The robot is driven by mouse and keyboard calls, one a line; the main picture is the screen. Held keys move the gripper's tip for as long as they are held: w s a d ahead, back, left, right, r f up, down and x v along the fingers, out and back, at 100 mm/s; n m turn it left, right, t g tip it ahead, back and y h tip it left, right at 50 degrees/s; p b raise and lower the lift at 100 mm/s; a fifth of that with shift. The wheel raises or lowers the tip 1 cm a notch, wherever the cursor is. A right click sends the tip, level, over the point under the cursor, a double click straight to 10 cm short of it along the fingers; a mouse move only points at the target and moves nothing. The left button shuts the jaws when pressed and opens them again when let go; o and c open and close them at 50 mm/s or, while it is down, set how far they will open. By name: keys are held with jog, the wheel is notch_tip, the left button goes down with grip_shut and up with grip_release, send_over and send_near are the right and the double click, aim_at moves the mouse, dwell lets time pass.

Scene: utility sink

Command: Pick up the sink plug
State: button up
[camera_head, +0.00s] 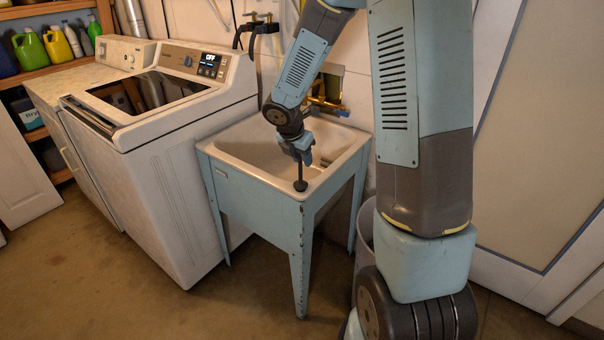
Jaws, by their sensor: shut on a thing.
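The sink plug (300,185) is a small dark disc with a thin upright stem, seen at the front corner of the sink. My gripper (301,160) is above it, pointing down, and is shut on the plug's stem. The plug hangs below the fingers over the front rim; I cannot tell whether its base touches the rim. The utility sink (250,197) has a pale basin and light blue worn sides and legs. My arm hides part of the basin and the faucet.
A white washing machine (165,170) stands close against the sink's left side. A brass faucet (326,103) is at the sink's back. A grey bin (364,245) stands to the right, partly behind my arm. The floor in front is clear.

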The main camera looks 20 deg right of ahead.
grip_shut()
